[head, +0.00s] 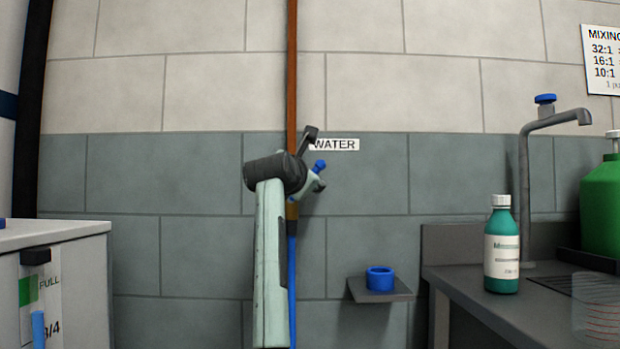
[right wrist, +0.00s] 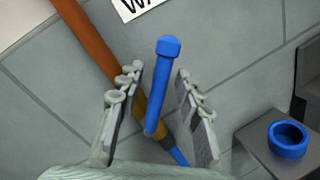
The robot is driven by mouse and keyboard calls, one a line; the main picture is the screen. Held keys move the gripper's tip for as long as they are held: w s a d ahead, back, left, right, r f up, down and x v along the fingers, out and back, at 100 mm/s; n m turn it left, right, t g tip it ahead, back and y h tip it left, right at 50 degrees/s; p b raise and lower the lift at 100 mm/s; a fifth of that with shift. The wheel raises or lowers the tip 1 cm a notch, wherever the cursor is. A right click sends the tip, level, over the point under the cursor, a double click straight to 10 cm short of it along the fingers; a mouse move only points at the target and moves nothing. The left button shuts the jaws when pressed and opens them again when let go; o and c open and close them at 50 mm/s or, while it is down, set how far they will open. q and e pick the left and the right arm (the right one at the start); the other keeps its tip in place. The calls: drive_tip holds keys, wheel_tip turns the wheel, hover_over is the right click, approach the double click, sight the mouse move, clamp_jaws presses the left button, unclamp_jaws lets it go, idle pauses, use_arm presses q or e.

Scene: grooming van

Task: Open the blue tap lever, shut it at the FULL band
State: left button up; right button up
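The blue tap lever (head: 320,166) is on the wall pipe below the WATER label. In the right wrist view the lever (right wrist: 157,88) stands between the two fingers of my right gripper (right wrist: 160,74). The fingers are apart, with gaps on both sides of the lever. In the head view the right gripper (head: 316,184) is at the tap, mostly hidden by my own arm. A white panel at far left carries a green band (head: 28,291) beside the word FULL. A blue marker (head: 38,329) shows below it, near the 3/4 mark. My left gripper is out of view.
A copper pipe (head: 292,70) runs down to the tap, with a blue hose (head: 292,270) below it. A small grey shelf (head: 398,294) holds a blue ring (head: 380,279). At right, a counter (head: 470,290) carries a teal bottle (head: 502,246) and a grey faucet (head: 524,170).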

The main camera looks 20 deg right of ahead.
drive_tip(key=shift+w+d, duration=0.1)
drive_tip(key=shift+w, duration=0.05)
drive_tip(key=shift+c, duration=0.5)
clamp_jaws()
